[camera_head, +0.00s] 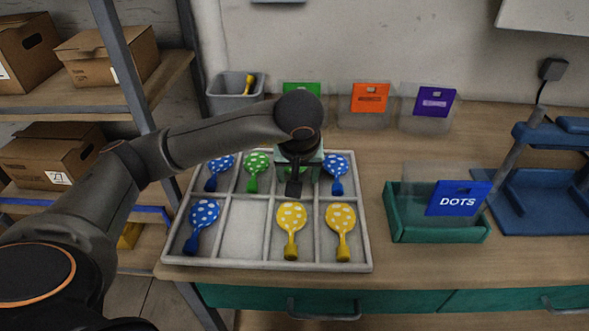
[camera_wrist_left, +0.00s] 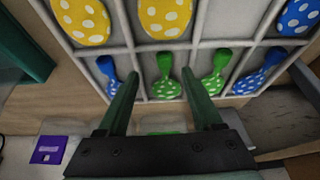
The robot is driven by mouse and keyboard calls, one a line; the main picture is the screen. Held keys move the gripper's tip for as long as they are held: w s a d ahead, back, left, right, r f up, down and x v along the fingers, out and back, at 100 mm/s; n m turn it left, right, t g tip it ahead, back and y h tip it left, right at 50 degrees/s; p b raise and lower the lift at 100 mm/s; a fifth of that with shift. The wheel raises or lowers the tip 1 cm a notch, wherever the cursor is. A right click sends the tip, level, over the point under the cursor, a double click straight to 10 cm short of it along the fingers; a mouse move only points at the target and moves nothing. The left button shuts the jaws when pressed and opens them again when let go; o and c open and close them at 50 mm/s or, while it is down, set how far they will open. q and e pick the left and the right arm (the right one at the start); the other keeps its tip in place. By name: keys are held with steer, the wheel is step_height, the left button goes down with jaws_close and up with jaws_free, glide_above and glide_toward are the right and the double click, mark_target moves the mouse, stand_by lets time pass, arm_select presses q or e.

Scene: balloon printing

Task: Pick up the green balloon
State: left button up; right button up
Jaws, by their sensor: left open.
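Two green balloons with white dots lie side by side in the divided tray (camera_head: 366,262). One green balloon (camera_head: 257,163) shows in the head view and also in the left wrist view (camera_wrist_left: 212,86). The other green balloon (camera_wrist_left: 165,88) is in the neighbouring compartment; my gripper and arm hide it in the head view. My left gripper (camera_head: 295,188) is over that compartment. In the left wrist view its open fingers (camera_wrist_left: 160,76) are on either side of this second green balloon, with nothing held. I cannot tell their height above it. My right gripper is not in view.
Blue balloons (camera_head: 336,172) lie in both back corners, with another blue one (camera_head: 203,214) front left. Two yellow balloons (camera_head: 291,218) lie in front; one front compartment (camera_head: 245,230) is empty. A green DOTS box (camera_head: 440,235) and blue press (camera_head: 550,200) stand right.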

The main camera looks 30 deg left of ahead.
arm_select(q)
steer(key=x, duration=0.4)
steer(key=shift+s+a+f, duration=0.1)
steer(key=shift+s+a, duration=0.05)
steer(key=shift+a, duration=0.25)
steer(key=shift+w+a+f, duration=0.1)
steer(key=shift+w+f, duration=0.15)
steer(key=shift+f, duration=0.3)
jaws_close()
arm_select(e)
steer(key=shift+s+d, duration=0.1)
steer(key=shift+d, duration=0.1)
arm_select(q)
steer(key=shift+r, duration=0.6)
step_height(320, 180, up, 3)
steer(key=shift+s+f, duration=0.1)
steer(key=shift+f, duration=0.15)
steer(key=s+d+r+p, duration=0.2)
steer(key=s+d+r, duration=0.5)
steer(key=s, duration=0.5)
step_height(320, 180, up, 2)
steer(key=shift+r, duration=0.15)
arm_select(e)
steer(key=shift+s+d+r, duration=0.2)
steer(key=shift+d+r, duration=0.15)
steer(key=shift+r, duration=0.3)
